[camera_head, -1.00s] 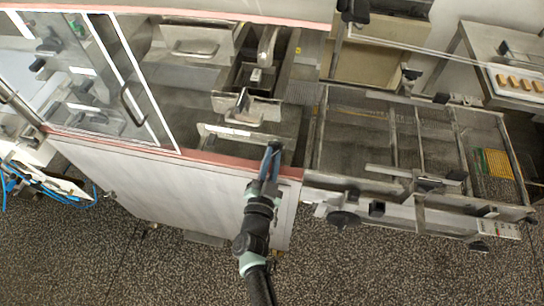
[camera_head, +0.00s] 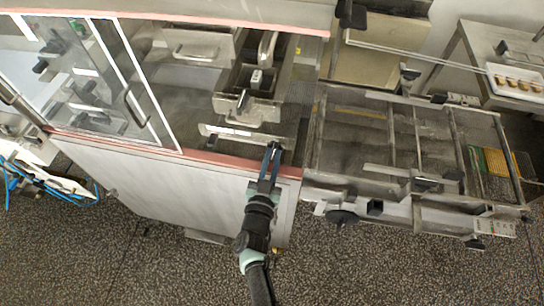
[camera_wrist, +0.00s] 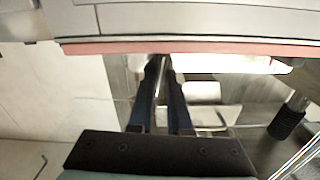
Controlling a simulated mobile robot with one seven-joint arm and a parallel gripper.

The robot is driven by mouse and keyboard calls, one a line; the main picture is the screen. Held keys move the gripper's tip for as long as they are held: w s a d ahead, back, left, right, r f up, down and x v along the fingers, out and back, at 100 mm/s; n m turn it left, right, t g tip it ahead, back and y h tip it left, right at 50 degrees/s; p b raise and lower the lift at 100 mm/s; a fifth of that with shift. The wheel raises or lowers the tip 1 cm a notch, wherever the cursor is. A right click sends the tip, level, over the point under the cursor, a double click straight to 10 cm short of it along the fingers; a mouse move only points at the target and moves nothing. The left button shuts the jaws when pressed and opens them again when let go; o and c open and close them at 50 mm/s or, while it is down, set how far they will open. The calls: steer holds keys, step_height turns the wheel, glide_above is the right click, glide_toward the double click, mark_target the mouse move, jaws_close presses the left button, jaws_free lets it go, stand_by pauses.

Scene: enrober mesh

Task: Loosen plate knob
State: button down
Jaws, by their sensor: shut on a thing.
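My gripper (camera_head: 274,147) reaches over the pink-trimmed front edge of the machine. Its fingertips meet at the right end of a long pale metal plate (camera_head: 228,132). In the wrist view the two dark fingers (camera_wrist: 160,64) converge to a narrow gap, with their tips just under the pink edge. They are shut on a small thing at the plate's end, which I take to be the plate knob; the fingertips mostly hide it. A separate black ribbed knob on a metal stem (camera_wrist: 288,117) stands to the right in the wrist view, apart from the fingers.
The pink-trimmed edge (camera_head: 228,162) runs close beside my gripper. A mesh conveyor frame (camera_head: 360,145) with black knobs (camera_head: 342,217) lies to the right. A glass door (camera_head: 95,75) stands at left. A tray with several brown pieces (camera_head: 518,82) is at the far right.

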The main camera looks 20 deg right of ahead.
steer(key=shift+n, duration=0.7)
stand_by(0.3)
steer(key=c, duration=0.9)
jaws_free()
steer(key=shift+s, duration=0.1)
steer(key=p+v, duration=0.2)
steer(key=v, duration=1)
steer(key=shift+s+a, duration=0.25)
steer(key=shift+s, duration=0.05)
